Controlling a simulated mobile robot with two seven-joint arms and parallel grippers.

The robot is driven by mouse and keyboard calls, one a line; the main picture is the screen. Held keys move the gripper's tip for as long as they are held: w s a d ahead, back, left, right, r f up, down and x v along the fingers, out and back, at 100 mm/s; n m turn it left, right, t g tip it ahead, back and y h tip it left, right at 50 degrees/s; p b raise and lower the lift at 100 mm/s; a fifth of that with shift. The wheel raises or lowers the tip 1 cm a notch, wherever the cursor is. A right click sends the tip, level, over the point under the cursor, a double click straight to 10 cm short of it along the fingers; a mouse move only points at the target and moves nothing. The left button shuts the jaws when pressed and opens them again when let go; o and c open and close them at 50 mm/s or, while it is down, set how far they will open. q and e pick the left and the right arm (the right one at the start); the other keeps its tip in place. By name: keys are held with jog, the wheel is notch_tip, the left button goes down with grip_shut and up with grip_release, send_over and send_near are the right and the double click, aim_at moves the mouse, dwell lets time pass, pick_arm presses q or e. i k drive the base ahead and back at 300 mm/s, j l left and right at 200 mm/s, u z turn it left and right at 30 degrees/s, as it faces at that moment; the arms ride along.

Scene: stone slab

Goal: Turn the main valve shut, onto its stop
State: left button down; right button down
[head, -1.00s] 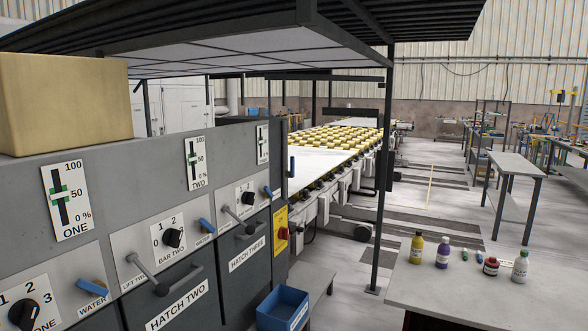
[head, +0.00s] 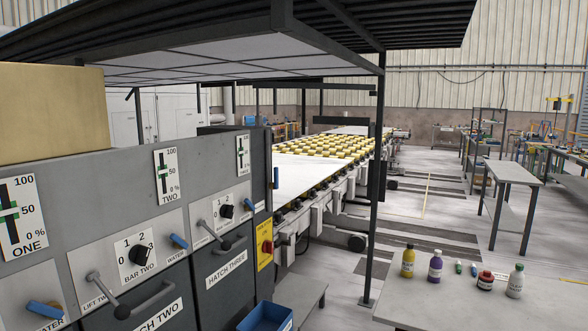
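No valve marked as the main valve can be made out. The grey machine panel (head: 80,180) on the left carries blue-handled WATER levers: one at the lower left (head: 44,310), one in the middle (head: 178,241) and one farther along (head: 248,208). A red knob (head: 267,247) sits on a yellow plate (head: 262,232) at the panel's far end; its label is too small to read. Neither of my grippers is in view.
A blue bin (head: 262,318) stands below the panel's far end. A grey table (head: 455,300) at the lower right holds several bottles, including a yellow one (head: 408,262). A dark post (head: 374,210) stands between. Floor beyond the post is open.

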aim_at(274, 185)
jog(key=i+l+z, duration=0.1)
jog(key=i+l, duration=0.2)
jog(key=l, duration=0.2)
jog(key=i+l, duration=0.3)
jog(key=l, duration=0.2)
jog(key=z, duration=0.05)
